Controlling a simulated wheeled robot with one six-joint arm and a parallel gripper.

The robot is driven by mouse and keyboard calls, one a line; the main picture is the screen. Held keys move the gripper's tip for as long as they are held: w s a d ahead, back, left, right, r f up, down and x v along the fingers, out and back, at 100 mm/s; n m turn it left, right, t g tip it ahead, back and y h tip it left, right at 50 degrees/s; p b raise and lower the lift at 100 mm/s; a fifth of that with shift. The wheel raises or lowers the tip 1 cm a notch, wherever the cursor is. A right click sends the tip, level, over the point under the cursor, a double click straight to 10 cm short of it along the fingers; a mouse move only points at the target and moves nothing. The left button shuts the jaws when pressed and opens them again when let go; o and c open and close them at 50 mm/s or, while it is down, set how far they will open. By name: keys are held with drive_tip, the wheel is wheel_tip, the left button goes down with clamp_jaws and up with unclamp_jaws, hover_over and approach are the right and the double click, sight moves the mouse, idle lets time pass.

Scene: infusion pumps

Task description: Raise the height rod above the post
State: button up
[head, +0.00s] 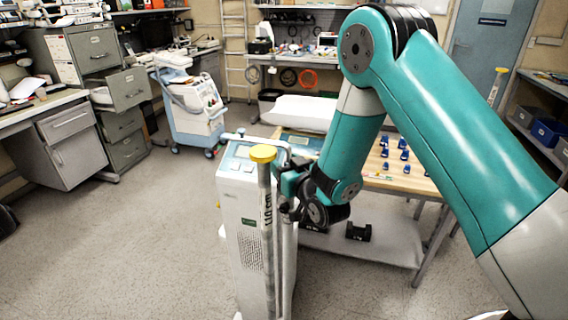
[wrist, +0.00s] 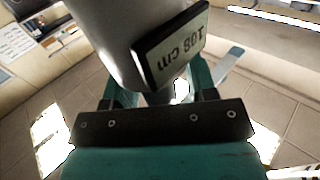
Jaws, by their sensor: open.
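A grey upright rod (head: 265,200) with a yellow cap (head: 263,153) and a cm label stands in front of the white pump column (head: 245,225). A second, paler upright tube (head: 287,262) stands just right of it; I cannot tell exactly how the two join. My gripper (head: 284,207) is at the rod's right side, about label height. In the wrist view, my open gripper (wrist: 157,88) has its fingers on either side of a grey cylinder (wrist: 122,35). Finger contact cannot be made out.
A wooden-topped table (head: 410,180) with several small blue items stands behind my arm. A blue-white cart (head: 192,110) stands at the back left, beside grey drawers (head: 68,148). The floor (head: 130,245) to the left is clear.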

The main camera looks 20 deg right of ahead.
clamp_jaws()
wheel_tip(320, 180, up, 24)
drive_tip(key=p, duration=0.8)
drive_tip(key=shift+r+p, duration=0.15)
drive_tip(key=shift+p, duration=0.15)
unclamp_jaws()
